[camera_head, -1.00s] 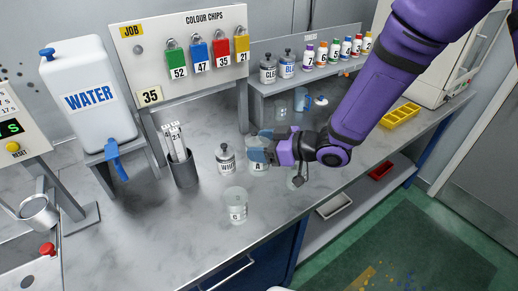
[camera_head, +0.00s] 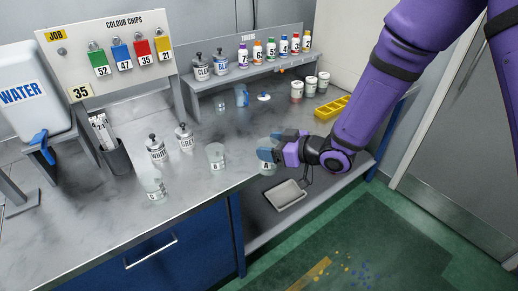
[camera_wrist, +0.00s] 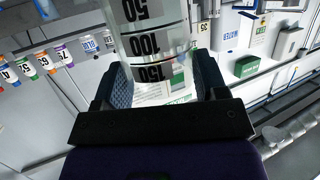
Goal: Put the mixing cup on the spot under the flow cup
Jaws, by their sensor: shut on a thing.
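The clear mixing cup marked A (camera_head: 267,169) is held in my gripper (camera_head: 272,153), near the front edge of the bench. In the wrist view the cup (camera_wrist: 150,40) shows black bands reading 50, 100 and 150, between the two blue finger pads of my gripper (camera_wrist: 162,85). I cannot tell how high it is above the bench. The flow cup and the spot under it are out of view; only a part of a metal stand or plate (camera_head: 12,208) shows at the far left.
Clear cups B (camera_head: 215,157) and C (camera_head: 153,185) stand on the bench (camera_head: 120,240) left of my gripper. WHITE (camera_head: 156,149) and GREY (camera_head: 184,137) bottles, a strip holder (camera_head: 116,158) and the water tank (camera_head: 25,90) are further left. A grey tray (camera_head: 286,195) lies below.

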